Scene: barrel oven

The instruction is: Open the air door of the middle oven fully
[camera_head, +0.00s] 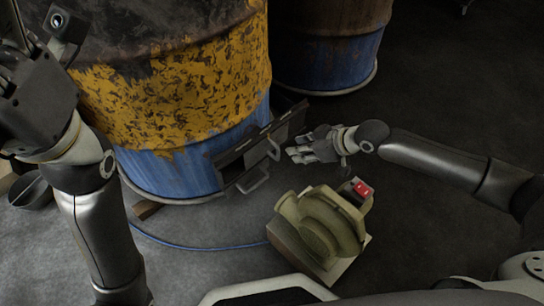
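The middle oven is a barrel (175,95), worn yellow and black above with a blue lower band. Low on its right front is a dark metal air door assembly (234,151) with two light wire handles, one in front (254,183) and one farther right (273,150). A plate at its right stands out from the barrel. My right gripper (295,146) is just right of the door assembly, fingers pointing left, parted and with nothing seen between them. It appears apart from the handles. My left gripper (12,45) is at the upper left, partly cut off; its fingers are unclear.
A yellow-green blower (320,225) with a red switch (362,190) stands on the floor below my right gripper. A blue cable (190,246) runs along the floor. Another barrel (325,60) stands behind. A dark bowl (32,192) is at left. The floor at right is clear.

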